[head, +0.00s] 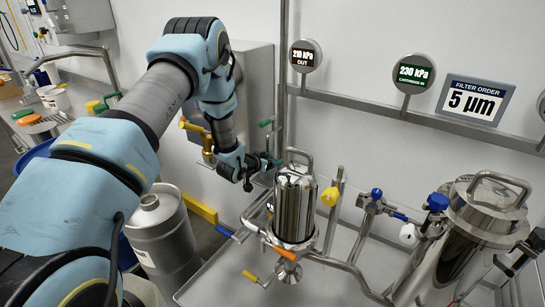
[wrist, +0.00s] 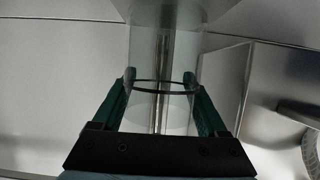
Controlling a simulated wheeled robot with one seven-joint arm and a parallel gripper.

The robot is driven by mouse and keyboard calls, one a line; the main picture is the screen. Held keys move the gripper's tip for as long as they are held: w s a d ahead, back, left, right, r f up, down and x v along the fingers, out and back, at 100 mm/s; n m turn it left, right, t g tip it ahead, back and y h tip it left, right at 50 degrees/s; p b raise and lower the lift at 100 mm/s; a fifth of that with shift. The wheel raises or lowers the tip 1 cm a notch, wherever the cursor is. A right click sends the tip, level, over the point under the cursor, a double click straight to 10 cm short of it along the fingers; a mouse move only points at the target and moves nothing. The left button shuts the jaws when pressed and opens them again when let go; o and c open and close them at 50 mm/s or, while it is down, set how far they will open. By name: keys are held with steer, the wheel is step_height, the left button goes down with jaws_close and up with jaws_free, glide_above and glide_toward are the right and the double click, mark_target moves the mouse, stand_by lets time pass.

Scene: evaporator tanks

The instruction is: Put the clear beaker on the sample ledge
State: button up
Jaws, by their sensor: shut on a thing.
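My gripper (wrist: 161,84) is shut on the clear beaker (wrist: 163,108), with one green finger on each side of it. The beaker is see-through, with a dark ring around it, and a thin metal rod or pipe shows through it. In the head view my gripper (head: 268,161) is at the wall, left of the steel filter housing, and the beaker cannot be made out there. I cannot tell the sample ledge for certain in either view; plain grey metal surfaces surround the beaker in the wrist view.
A filter housing (head: 295,208) with a top handle stands close to the right of my gripper. Pipes and coloured valves surround it. A larger steel tank (head: 478,225) is at right. A steel canister (head: 160,235) stands below my arm. A steel box (head: 257,85) hangs on the wall.

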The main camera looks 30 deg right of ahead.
steer(key=shift+f, duration=0.15)
steer(key=o, duration=1.3)
steer(key=b+v, duration=0.3)
steer(key=v, duration=0.9)
